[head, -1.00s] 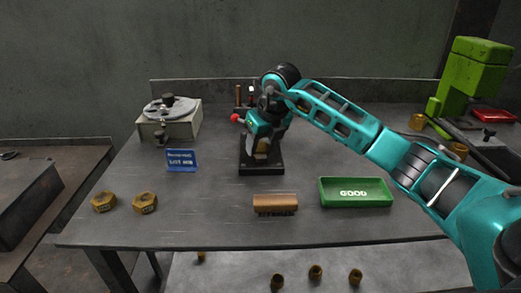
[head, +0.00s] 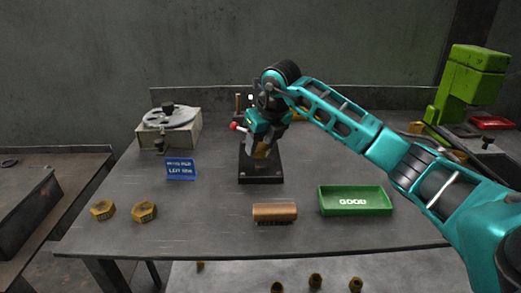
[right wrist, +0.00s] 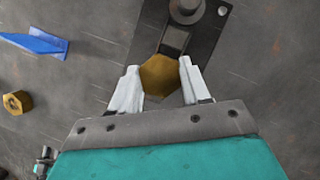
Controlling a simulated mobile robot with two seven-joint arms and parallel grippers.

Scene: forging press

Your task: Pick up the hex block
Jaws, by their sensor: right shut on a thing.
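The brass hex block (right wrist: 160,75) sits between the two pale fingers of my right gripper (right wrist: 162,82) in the right wrist view. The fingers are shut on its sides. In the head view the block (head: 262,151) shows below my right gripper (head: 262,143), over the black base plate (head: 261,178) of a small bench press. The wrist view shows the plate (right wrist: 178,42) behind the block; the gap between them is hard to judge. My left gripper is not in view.
Two brass nuts (head: 102,210) (head: 144,212) lie front left. A blue sign (head: 181,169) and a dial device (head: 168,124) stand left. A green machine (head: 470,80) stands right.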

